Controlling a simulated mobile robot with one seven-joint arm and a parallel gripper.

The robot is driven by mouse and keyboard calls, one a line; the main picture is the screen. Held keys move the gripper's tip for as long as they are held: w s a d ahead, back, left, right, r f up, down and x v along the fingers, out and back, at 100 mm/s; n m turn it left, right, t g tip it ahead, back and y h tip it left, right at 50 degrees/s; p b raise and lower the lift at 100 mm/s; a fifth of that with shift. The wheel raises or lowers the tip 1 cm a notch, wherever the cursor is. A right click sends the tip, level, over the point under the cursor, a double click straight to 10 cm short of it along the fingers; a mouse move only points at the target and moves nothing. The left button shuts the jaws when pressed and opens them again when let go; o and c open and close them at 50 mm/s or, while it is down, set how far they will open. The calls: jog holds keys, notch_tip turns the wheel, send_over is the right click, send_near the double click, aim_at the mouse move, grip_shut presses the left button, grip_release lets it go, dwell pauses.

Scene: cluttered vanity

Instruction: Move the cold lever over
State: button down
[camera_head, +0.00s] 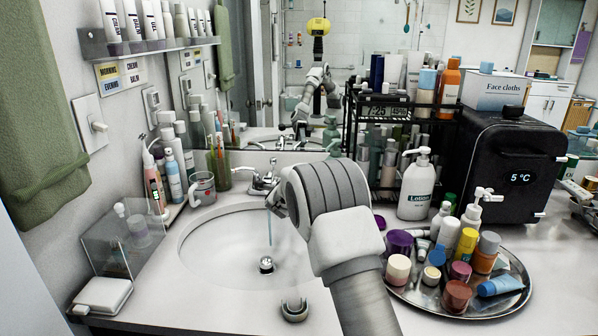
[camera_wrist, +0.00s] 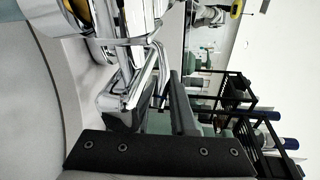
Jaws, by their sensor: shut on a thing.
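The chrome faucet (camera_head: 262,183) stands at the back rim of the white sink (camera_head: 215,255), with a thin stream of water (camera_head: 269,228) falling from its spout. In the wrist view, my gripper (camera_wrist: 152,112) is shut on a chrome lever (camera_wrist: 143,84) beside the faucet body (camera_wrist: 122,30). I take this to be the cold lever, on the faucet's right side; no hot or cold mark is readable. In the head view, my wrist and forearm hide this lever and the fingertips.
A silver tray (camera_head: 512,302) crowded with bottles and jars lies close right of my arm. A lotion bottle (camera_head: 416,188) and a black wire rack (camera_head: 436,135) stand behind it. Left of the faucet are a mug (camera_head: 203,188) and a green tumbler (camera_head: 219,170).

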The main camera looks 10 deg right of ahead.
jog(key=shift+r, duration=0.1)
jog(key=c, duration=0.8)
grip_release()
jog(key=shift+o, duration=0.2)
jog(key=v, duration=1.7)
jog(key=shift+s+p, duration=0.25)
jog(key=shift+p, duration=0.1)
